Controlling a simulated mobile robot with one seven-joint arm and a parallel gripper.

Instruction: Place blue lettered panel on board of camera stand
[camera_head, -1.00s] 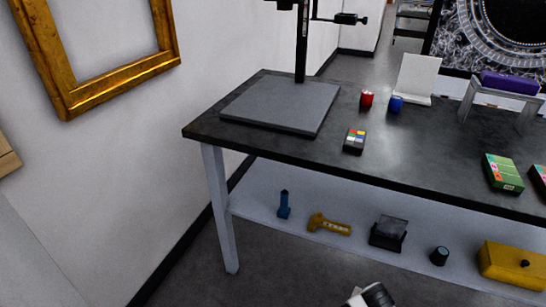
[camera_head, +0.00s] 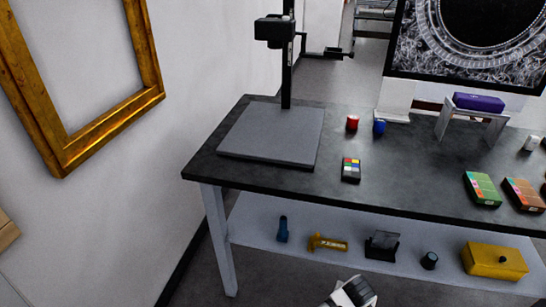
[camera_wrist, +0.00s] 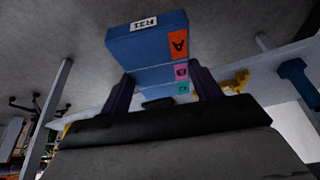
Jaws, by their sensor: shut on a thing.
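The blue lettered panel (camera_wrist: 150,42) shows in the wrist view, with a white label reading R21 and coloured tabs with letters such as A and B. My gripper (camera_wrist: 164,88) is shut on it, with one dark finger at each side of its near part. The camera stand (camera_head: 287,75) stands at the back left of the dark table in the head view. Its flat grey board (camera_head: 270,135) is bare, with the post at its back edge and a camera above. The panel does not show in the head view.
The dark table (camera_head: 400,185) also bears a colour chart (camera_head: 351,170), a red can (camera_head: 352,123), a blue can (camera_head: 379,126) and boxes at right. Several items lie on the lower shelf (camera_head: 365,215). A gilt frame (camera_head: 100,140) hangs on the left wall.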

